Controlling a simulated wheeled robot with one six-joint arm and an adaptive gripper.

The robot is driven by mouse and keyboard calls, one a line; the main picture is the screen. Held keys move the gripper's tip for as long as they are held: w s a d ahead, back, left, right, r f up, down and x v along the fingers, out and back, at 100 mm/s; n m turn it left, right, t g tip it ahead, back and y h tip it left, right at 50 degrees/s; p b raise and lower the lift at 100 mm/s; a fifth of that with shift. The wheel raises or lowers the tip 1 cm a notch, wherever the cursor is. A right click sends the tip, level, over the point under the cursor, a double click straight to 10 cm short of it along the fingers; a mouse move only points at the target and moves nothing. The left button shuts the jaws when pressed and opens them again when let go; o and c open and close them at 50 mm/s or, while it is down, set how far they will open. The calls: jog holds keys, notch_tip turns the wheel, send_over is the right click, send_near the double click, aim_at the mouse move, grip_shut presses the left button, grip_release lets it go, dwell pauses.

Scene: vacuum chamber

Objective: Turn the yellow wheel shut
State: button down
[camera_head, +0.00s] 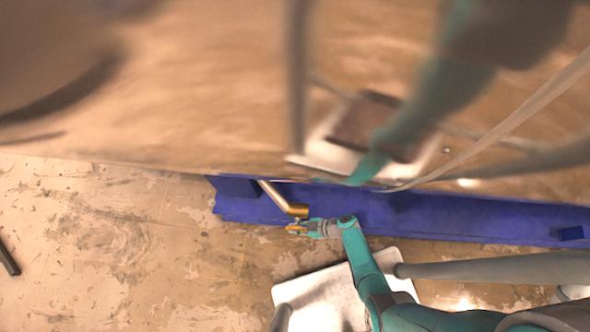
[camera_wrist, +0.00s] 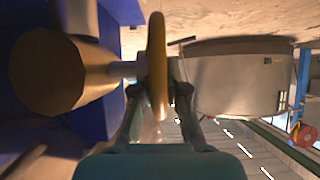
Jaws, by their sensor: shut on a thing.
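The yellow wheel (camera_wrist: 157,60) stands edge-on in the middle of the wrist view, on a short stem from a brass valve body (camera_wrist: 60,73) at left. My gripper (camera_wrist: 157,92) is shut on the wheel, with one finger on each side of its near rim. In the head view the yellow wheel (camera_head: 296,228) is small, just below the brass valve body (camera_head: 297,210), and my gripper (camera_head: 310,229) reaches it from the right. The fingers hide part of the wheel. How far the wheel is turned cannot be told.
A blue beam (camera_head: 430,217) runs behind the valve, below a large shiny metal wall (camera_head: 220,110) with blurred reflections. A pale pipe (camera_head: 271,191) leads to the valve. A grey cylinder (camera_wrist: 238,80) stands right in the wrist view. Bare floor (camera_head: 120,240) lies left.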

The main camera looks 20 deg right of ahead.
jog(key=shift+d+t+y, duration=0.15)
jog(key=shift+t+y, duration=0.35)
jog(key=shift+y, duration=0.8)
jog(key=c, duration=1.2)
grip_release()
jog(key=v, duration=1.2)
